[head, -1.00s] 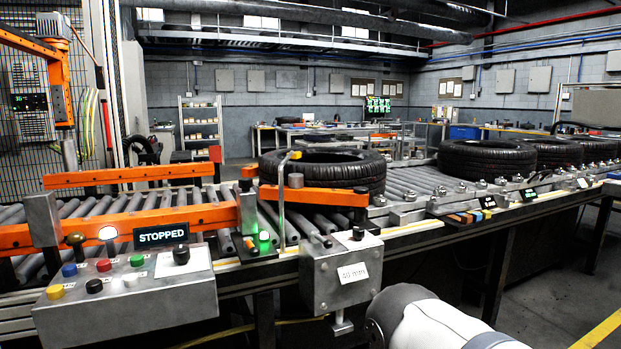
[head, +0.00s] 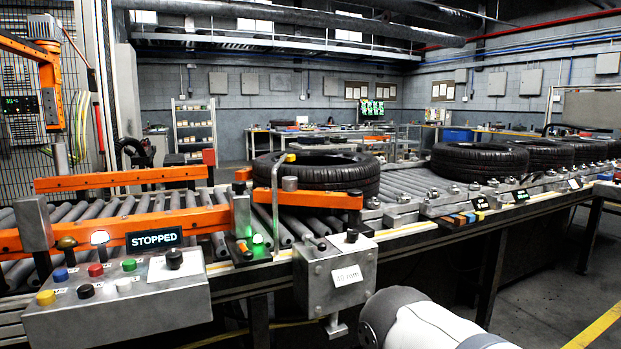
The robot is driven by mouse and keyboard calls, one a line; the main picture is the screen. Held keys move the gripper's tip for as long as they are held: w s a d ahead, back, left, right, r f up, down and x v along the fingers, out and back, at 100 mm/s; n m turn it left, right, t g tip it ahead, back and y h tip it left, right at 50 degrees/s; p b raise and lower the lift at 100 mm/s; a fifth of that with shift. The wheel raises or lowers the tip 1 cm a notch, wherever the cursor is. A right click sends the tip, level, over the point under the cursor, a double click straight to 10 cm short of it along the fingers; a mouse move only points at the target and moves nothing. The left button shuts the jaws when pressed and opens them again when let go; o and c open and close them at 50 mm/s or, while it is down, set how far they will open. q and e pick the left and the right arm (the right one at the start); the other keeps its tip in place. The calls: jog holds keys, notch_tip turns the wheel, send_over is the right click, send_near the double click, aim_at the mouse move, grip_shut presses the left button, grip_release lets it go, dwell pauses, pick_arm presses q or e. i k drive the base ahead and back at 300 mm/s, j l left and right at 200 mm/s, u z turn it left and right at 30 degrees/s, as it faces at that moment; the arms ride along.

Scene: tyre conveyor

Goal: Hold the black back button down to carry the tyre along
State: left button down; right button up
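A black tyre (head: 330,176) lies flat on the roller conveyor behind the orange guide arm, near the middle of the head view. The control box (head: 118,312) at the lower left carries several coloured buttons. A black button (head: 86,291) sits on its front row, between a yellow button (head: 46,297) and a white one (head: 124,284). A black knob (head: 174,259) stands at the box's right. A sign above the box reads STOPPED (head: 154,238). Neither gripper shows; only a white link of my arm is at the bottom right.
Several more tyres (head: 480,160) lie on the conveyor at the right. Orange rails (head: 120,178) flank the rollers at the left. A grey box (head: 334,280) with a label and black knob hangs on the conveyor's front. The floor at the lower right is clear.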

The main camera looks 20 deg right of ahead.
aim_at(85, 292)
jog(key=i+l+u, duration=0.2)
jog(key=u, duration=0.15)
jog(key=i+l+u, duration=0.4)
jog(key=j, duration=0.1)
